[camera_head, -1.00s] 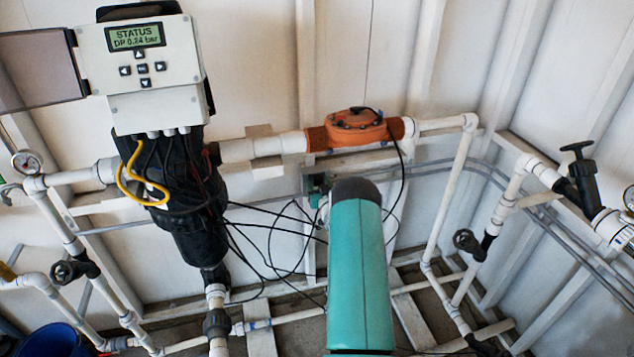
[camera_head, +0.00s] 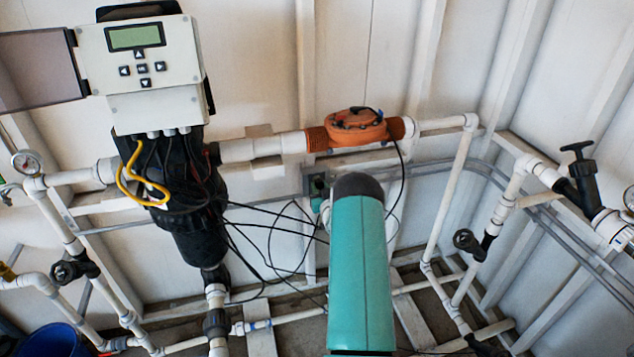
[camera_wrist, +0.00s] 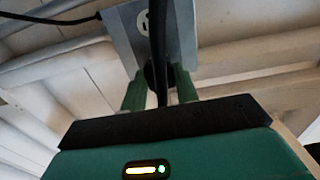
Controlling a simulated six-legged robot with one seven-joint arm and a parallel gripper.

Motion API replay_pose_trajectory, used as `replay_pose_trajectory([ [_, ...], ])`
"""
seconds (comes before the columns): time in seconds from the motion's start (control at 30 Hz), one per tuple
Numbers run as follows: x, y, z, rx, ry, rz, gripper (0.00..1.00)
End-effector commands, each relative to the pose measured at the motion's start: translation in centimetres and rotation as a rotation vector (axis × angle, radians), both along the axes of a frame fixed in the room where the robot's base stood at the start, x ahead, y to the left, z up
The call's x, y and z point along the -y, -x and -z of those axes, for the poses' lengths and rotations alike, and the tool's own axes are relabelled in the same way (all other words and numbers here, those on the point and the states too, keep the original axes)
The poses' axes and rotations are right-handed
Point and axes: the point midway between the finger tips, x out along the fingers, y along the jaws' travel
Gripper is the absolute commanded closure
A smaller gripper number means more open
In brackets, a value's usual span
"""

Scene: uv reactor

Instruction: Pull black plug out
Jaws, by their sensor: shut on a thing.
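In the wrist view my gripper (camera_wrist: 160,88) has its two green fingers shut on the black plug (camera_wrist: 150,76), which is dark and mostly hidden between them. A black cable (camera_wrist: 157,35) runs up across the view from there. A grey box (camera_wrist: 121,36) with a pale round socket (camera_wrist: 143,22) is just beyond the fingertips. The exact gap between plug and socket is hard to tell. The controller (camera_head: 139,65) at upper left has a blank green screen (camera_head: 134,37).
An orange flow meter (camera_head: 357,128) sits on the white pipe above my arm. Loose black cables (camera_head: 275,238) hang left of my arm. A black reactor body (camera_head: 197,240) is at left. A white vertical pipe (camera_head: 448,195) stands to the right.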

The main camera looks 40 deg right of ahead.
Motion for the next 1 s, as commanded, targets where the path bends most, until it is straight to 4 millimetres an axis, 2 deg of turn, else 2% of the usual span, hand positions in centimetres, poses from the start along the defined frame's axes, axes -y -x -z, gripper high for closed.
replay_pose_trajectory([
  [1.0, -1.7, 3.3, 0.0, 0.000, 0.000, 0.001, 1.00],
])
